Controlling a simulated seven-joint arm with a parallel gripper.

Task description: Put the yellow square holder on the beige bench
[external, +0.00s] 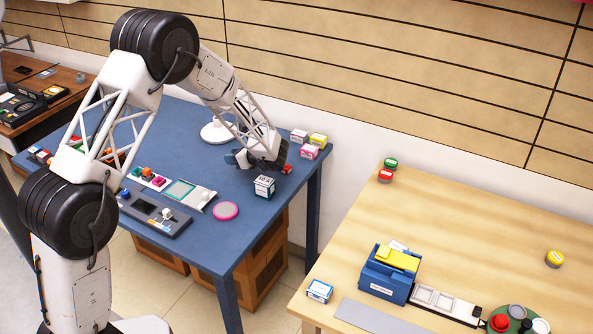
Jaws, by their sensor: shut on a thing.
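The beige bench (470,235) is the light wood table at the right. My gripper (262,168) is low over the far right part of the blue table, away from the bench. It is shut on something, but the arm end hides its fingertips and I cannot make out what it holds. A white box with a dark top (264,187) is just below it; I cannot tell whether they touch. I cannot surely identify the yellow square holder.
A gap separates the blue table (262,222) from the bench. The bench holds a blue block (383,283), a small box (319,291) and several round pieces; its middle is clear.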

